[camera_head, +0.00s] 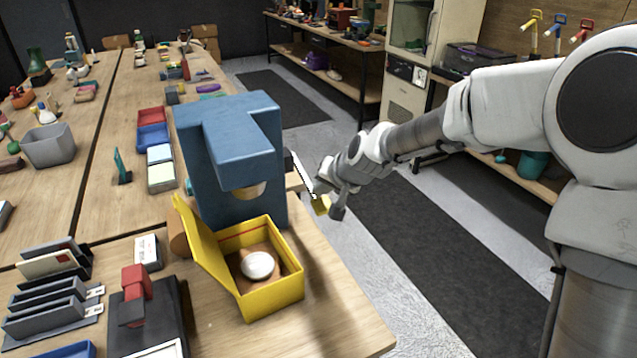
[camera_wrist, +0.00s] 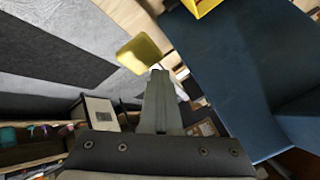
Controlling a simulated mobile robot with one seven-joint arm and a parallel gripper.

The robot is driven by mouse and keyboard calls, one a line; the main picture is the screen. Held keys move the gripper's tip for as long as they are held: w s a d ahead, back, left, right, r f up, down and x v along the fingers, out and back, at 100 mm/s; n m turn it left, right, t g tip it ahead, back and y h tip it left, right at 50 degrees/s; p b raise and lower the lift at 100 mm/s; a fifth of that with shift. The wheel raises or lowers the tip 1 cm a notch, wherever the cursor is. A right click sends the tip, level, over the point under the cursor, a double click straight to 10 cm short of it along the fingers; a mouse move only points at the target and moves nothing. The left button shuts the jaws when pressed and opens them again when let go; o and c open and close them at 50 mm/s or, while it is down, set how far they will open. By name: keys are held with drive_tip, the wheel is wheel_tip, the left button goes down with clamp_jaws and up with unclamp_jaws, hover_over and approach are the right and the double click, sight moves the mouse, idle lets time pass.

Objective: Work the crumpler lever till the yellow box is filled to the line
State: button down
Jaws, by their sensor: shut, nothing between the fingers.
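The blue crumpler (camera_head: 232,140) stands on the table, with a pale round outlet under its overhanging head. Its lever is on the right side, ending in a yellow handle (camera_head: 321,204); the handle also shows in the wrist view (camera_wrist: 143,53). The yellow box (camera_head: 272,300) stands open below the outlet, lid tilted up to the left. Inside are a white crumpled ball (camera_head: 257,265) and a brown bottom; a red line runs along the inner wall, above the ball. My gripper (camera_wrist: 160,74) is shut and empty, its tips close to the yellow handle; I cannot tell whether they touch.
A black stand with a red block (camera_head: 136,283) and a grey card rack (camera_head: 45,305) are left of the box. The table's right edge is close to the crumpler; the aisle floor beyond is clear.

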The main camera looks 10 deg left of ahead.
drive_tip(key=shift+f+b, duration=0.95)
drive_tip(key=shift+f, duration=0.1)
idle(0.8)
drive_tip(key=shift+r, duration=0.15)
idle(0.4)
drive_tip(key=shift+w+a+r+p, duration=0.1)
drive_tip(key=shift+w+r+p, duration=0.05)
drive_tip(key=shift+r+p, duration=2.85)
drive_tip(key=shift+r+b, duration=0.55)
drive_tip(key=shift+r, duration=0.05)
drive_tip(key=shift+w+r+p, duration=0.1)
drive_tip(key=shift+r+p, duration=1.5)
drive_tip(key=shift+r, duration=0.85)
